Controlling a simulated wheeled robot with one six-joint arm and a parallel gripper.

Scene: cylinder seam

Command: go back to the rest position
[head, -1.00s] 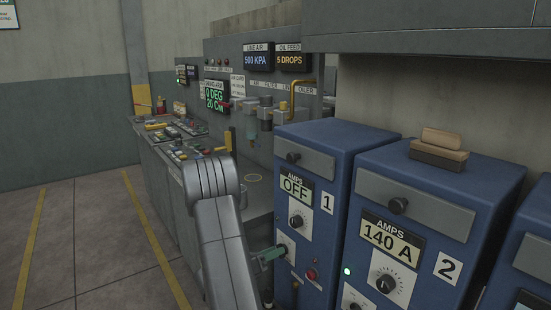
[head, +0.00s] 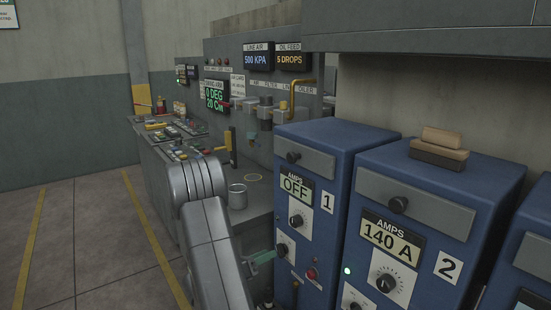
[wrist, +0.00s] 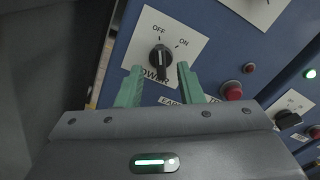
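My gripper (head: 268,256) is at the front of blue machine 1 (head: 318,160), low down by its lower knob (head: 283,249). In the wrist view my gripper (wrist: 160,69) has its two green fingers apart with nothing between them. The black power knob (wrist: 160,57) stands just beyond the fingertips on a white plate with OFF and ON marks. I cannot tell whether a finger touches the plate. The AMPS display on machine 1 reads OFF.
Blue machine 2 (head: 425,215) stands to the right, its display at 140 A, with a brown block (head: 439,150) on top. A bench (head: 255,196) with a grey cup (head: 237,196) lies behind my arm. Open floor (head: 100,240) is at the left.

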